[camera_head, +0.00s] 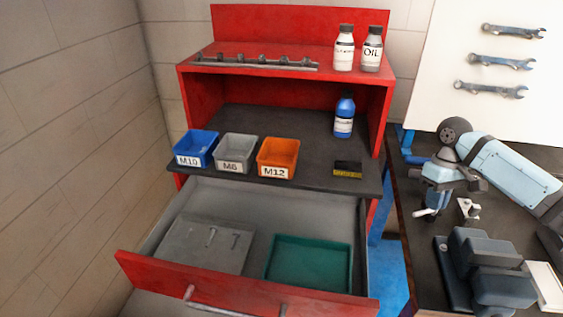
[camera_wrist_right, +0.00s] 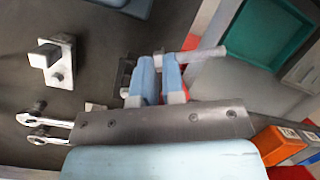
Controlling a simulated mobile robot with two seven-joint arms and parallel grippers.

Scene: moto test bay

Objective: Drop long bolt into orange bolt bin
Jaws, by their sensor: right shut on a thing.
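The orange bolt bin (camera_head: 278,157), labelled M12, stands on the cabinet's dark shelf, right of the grey M6 bin. An orange bin also shows at the lower right of the right wrist view (camera_wrist_right: 276,145). My right gripper (camera_head: 431,201) is over the dark workbench, to the right of and apart from the bin. In the right wrist view its two light-blue fingers (camera_wrist_right: 160,82) are shut on a grey long bolt (camera_wrist_right: 206,53). The bolt lies crosswise, with one end sticking out to the right; part of it is hidden between the fingers. My left gripper is not in view.
Blue M10 (camera_head: 196,147) and grey M6 (camera_head: 236,152) bins stand left of the orange bin. Below, an open drawer holds a grey tray (camera_head: 190,250) with bolts and a green tray (camera_head: 310,262). A blue bottle (camera_head: 344,118) stands behind. A vise (camera_head: 484,270) and bracket (camera_head: 468,209) are on the bench.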

